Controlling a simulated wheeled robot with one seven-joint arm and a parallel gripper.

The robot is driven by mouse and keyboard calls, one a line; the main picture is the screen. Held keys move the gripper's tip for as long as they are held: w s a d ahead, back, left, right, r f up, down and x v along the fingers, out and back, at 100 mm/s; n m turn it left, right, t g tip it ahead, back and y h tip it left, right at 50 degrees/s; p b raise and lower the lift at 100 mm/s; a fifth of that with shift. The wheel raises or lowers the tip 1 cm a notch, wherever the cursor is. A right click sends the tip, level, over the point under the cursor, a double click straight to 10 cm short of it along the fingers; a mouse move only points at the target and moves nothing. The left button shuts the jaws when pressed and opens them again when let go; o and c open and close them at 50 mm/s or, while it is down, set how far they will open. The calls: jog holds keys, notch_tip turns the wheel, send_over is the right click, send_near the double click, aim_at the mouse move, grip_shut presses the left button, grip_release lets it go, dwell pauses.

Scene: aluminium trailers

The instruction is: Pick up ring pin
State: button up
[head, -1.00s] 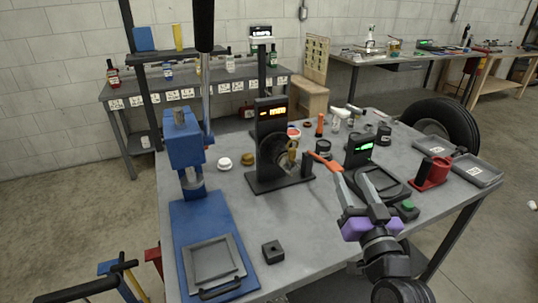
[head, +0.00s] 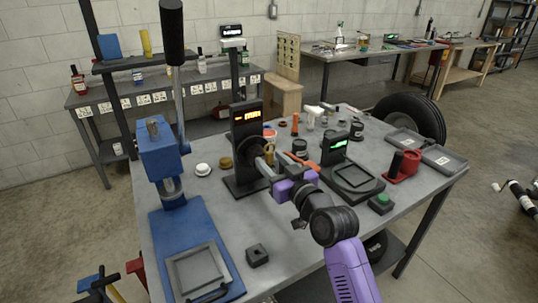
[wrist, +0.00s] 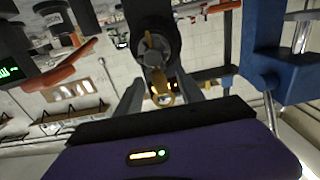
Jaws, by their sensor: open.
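The brass ring pin (head: 268,154) is in the black round head of the upright device (head: 247,130) with an orange display. In the wrist view, which looks upside down, the ring pin (wrist: 162,87) hangs in front of the dark round head, its ring low in the picture. My gripper (head: 264,168) is at the device's front, with its purple body to the right. In the wrist view my gripper (wrist: 158,92) is open, one finger on either side of the ring pin. I cannot tell whether the fingers touch it. In the head view they partly cover the device's head.
A blue press (head: 163,160) stands left of the device. A scale with a green display (head: 334,147) is to the right, with an orange-handled tool (head: 300,160) between. White and brass caps lie left of the device. A small black block (head: 257,255) lies in front. Bottles stand behind.

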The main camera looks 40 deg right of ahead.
jog(key=shift+x, duration=0.9)
jog(key=shift+c, duration=0.3)
grip_shut()
